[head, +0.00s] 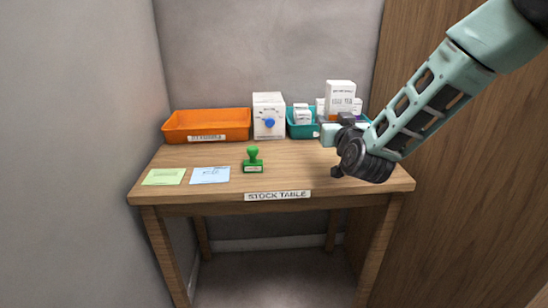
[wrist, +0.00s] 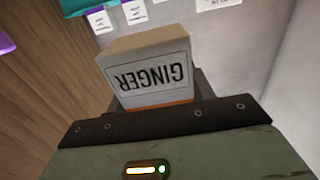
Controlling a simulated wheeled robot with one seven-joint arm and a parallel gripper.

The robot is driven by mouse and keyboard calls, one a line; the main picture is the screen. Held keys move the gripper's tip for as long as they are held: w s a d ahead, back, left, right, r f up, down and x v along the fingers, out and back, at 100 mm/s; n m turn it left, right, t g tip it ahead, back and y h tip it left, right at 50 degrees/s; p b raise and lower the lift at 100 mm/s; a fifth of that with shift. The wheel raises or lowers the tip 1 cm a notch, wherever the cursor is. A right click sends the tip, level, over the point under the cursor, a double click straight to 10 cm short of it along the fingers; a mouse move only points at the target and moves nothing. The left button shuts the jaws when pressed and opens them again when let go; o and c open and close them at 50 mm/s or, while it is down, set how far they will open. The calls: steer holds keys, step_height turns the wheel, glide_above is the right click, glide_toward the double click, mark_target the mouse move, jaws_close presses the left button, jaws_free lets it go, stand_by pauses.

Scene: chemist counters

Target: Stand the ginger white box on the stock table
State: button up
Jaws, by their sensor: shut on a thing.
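My gripper (head: 345,121) is over the right part of the stock table (head: 215,158), in front of the teal bin. In the wrist view it is shut on the ginger white box (wrist: 150,65). The box is pale, with a dark GINGER label that reads upside down there and an orange band beside the jaws. The jaws hide part of the box.
An orange bin (head: 207,124), a white box with a blue spot (head: 268,102) and a teal bin (head: 297,130) with small boxes line the back. A green stamp (head: 253,160), a green card (head: 164,177) and a blue card (head: 210,175) lie forward. The table's right front is clear.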

steer(key=shift+w+a+f, duration=0.1)
steer(key=shift+w+f, duration=0.05)
steer(key=shift+f, duration=0.15)
step_height(320, 180, down, 9)
steer(key=shift+f+b, duration=0.2)
steer(key=shift+b, duration=0.35)
steer(key=shift+f, duration=0.15)
steer(key=o, duration=1)
